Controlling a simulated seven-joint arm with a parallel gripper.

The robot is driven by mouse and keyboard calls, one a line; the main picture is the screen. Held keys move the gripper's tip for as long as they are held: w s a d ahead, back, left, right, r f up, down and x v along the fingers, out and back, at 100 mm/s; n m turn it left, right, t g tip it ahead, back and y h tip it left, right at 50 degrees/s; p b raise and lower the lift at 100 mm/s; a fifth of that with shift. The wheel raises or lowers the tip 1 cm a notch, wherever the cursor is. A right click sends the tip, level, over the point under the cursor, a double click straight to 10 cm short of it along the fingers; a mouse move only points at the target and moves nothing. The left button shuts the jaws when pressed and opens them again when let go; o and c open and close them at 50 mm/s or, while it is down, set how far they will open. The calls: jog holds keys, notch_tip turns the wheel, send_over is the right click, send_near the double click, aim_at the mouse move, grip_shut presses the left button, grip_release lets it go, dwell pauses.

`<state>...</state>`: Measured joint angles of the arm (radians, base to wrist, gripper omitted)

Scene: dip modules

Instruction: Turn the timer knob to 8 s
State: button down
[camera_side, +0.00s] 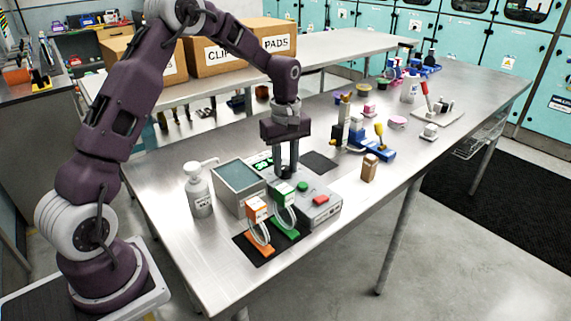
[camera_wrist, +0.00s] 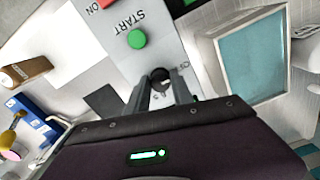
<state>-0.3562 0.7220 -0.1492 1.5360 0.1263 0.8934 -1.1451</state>
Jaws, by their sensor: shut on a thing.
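The timer box (camera_side: 322,211) is a grey control box on the steel table, with a green START button (camera_wrist: 137,39) and a red button (camera_side: 320,199) marked ON on its top panel. My gripper (camera_side: 289,172) points straight down over the box's far end. In the wrist view its fingers (camera_wrist: 165,90) are shut on the dark round timer knob (camera_wrist: 160,74). A small part of the dial print shows beside the knob; most of the scale and the pointer are hidden by the fingers, so I cannot read the setting.
A grey tank with a teal top (camera_side: 237,175) stands close to the left of the box. Orange (camera_side: 257,208) and green (camera_side: 282,192) clip modules stand in front. A pump bottle (camera_side: 199,190) is further left, and a brown block (camera_side: 370,167) stands to the right.

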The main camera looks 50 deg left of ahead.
jog(key=shift+m, duration=0.3)
jog(key=m, duration=1.1)
jog(key=shift+a+m, duration=0.15)
jog(key=shift+m, duration=0.25)
jog(key=m, duration=1.1)
jog(key=shift+a+r, duration=0.1)
jog(key=shift+m, duration=0.3)
jog(key=c, duration=1.1)
grip_release()
